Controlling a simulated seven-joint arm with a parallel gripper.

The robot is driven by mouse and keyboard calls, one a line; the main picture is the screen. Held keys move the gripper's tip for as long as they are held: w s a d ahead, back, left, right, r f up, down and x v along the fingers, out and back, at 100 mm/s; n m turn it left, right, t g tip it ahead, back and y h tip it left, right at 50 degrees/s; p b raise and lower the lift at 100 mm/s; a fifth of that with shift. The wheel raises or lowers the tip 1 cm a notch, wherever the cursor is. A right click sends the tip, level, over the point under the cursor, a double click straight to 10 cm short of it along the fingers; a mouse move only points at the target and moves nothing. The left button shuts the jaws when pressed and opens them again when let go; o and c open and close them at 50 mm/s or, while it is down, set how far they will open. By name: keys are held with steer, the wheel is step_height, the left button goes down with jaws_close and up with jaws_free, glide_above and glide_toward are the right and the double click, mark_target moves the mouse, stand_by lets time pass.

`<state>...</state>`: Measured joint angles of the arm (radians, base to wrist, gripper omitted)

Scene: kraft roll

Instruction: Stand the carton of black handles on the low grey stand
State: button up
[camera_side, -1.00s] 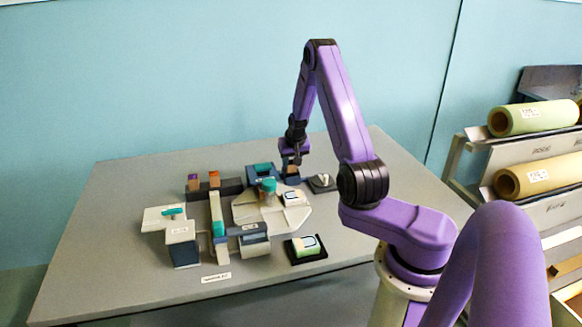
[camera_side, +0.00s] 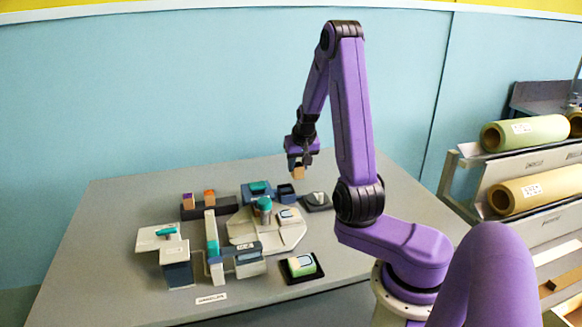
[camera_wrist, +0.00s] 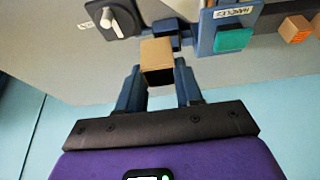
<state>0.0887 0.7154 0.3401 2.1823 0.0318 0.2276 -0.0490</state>
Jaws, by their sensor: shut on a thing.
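My gripper (camera_side: 299,164) is shut on a small kraft-brown carton (camera_side: 298,172) and holds it in the air above the back of the table. In the wrist view the carton (camera_wrist: 157,52) sits between the two blue fingers (camera_wrist: 159,82), with a tan upper face and a darker near face. I cannot make out black handles on it. A low dark grey stand (camera_side: 222,210) lies at the back left of the table, well apart from my gripper.
A small dark blue holder (camera_side: 286,192) stands below the carton, beside a blue unit with a teal pad (camera_side: 257,188). A dark base with a knob (camera_side: 318,201) is to its right. A teal-capped post (camera_side: 264,204) and an upright beige bar (camera_side: 211,246) rise nearer the front.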

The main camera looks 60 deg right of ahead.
steer(key=s+a+r, duration=0.2)
steer(key=s+a, duration=0.1)
steer(key=s, duration=0.1)
steer(key=w, duration=0.4)
steer(key=w+f, duration=0.1)
steer(key=w, duration=0.4)
steer(key=w+a, duration=0.1)
steer(key=w, duration=0.3)
steer(key=shift+w+f, duration=0.25)
steer(key=shift+f, duration=0.15)
steer(key=w+a+f, duration=0.2)
steer(key=w, duration=0.4)
steer(key=w+a+f, duration=0.2)
steer(key=w+a, duration=0.1)
steer(key=w, duration=0.2)
steer(key=shift+w+d+f, duration=0.15)
steer(key=shift+f, duration=2.4)
steer(key=shift+f, duration=0.8)
steer(key=o, duration=1.2)
